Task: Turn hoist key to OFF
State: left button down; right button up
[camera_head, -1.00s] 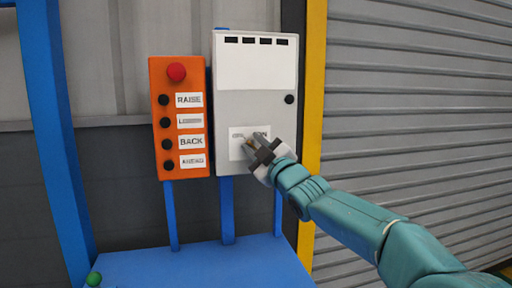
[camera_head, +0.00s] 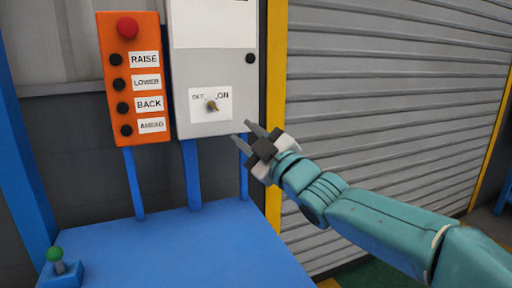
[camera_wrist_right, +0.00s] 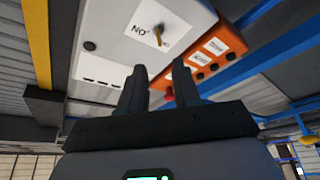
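The hoist key (camera_head: 212,105) is a small brass-coloured key on a white label (camera_head: 224,92) marked OFF at left and ON at right, low on the grey box (camera_head: 218,68). Which mark it points to is too small to tell. The key also shows in the right wrist view (camera_wrist_right: 158,36), beyond the fingers. My right gripper (camera_head: 242,131) is below and right of the key, apart from it. Its two fingers are spread with nothing between them, as the right wrist view (camera_wrist_right: 159,85) also shows. My left gripper is not in view.
An orange panel (camera_head: 112,97) with a red button (camera_head: 127,27) and several black buttons stands left of the box. A blue table (camera_head: 190,250) lies below, with a green-knobbed lever (camera_head: 55,255). A yellow post (camera_head: 275,60) and grey shutter (camera_head: 380,80) are at right.

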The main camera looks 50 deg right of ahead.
jog(key=v, duration=0.3)
jog(key=shift+s, duration=0.15)
dwell(0.6)
